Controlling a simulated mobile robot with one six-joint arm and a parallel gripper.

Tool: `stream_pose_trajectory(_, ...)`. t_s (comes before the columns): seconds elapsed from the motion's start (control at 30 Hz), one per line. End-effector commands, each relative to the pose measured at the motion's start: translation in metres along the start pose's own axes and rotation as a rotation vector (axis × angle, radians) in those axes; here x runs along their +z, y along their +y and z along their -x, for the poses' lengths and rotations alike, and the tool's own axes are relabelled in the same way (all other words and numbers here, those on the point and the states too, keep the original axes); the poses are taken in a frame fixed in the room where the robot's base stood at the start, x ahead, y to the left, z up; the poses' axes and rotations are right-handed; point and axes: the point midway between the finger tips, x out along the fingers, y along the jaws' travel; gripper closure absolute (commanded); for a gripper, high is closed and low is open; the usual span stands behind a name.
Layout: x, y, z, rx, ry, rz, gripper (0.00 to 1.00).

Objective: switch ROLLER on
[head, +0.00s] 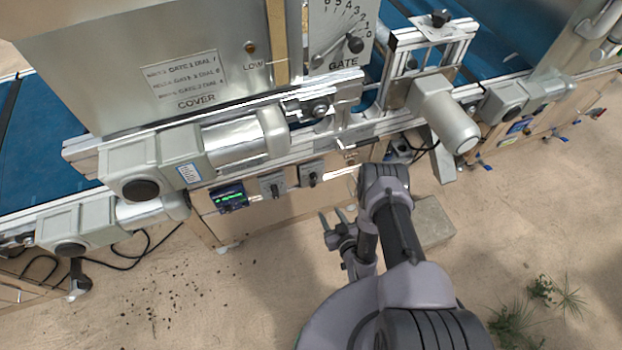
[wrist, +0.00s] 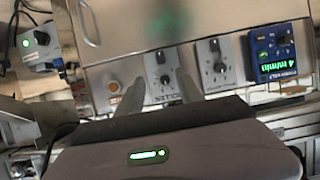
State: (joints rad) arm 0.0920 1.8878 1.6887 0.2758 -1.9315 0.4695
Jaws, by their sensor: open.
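The ROLLER switch box (wrist: 157,69) is a small grey box with a dark knob, on the machine's front panel. In the wrist view it appears between my two fingers, its lettering upside down and partly legible. In the head view it is the right one of two grey boxes (head: 311,173); its knob setting is too small to tell. My gripper (head: 331,215) is open and empty, below and in front of the panel in the head view. Its fingers (wrist: 160,82) flank the box in the wrist view; I cannot tell whether they touch it.
A similar grey switch box (wrist: 217,66) and a blue display unit (wrist: 272,54) with green digits sit beside ROLLER. An orange button (wrist: 113,87) is on its other side. Motors (head: 240,140) jut out above the panel. A stone block (head: 430,222) lies on the floor near my arm.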

Motion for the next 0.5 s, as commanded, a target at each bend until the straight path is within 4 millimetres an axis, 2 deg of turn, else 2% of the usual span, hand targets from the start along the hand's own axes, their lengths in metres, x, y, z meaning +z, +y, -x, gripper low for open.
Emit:
stream_pose_trajectory(0.3,0.006,-0.001,-0.095,-0.002,0.005,0.002,0.56)
stream_pose_trajectory(0.5,0.004,0.000,-0.143,-0.001,0.003,0.001,0.56)
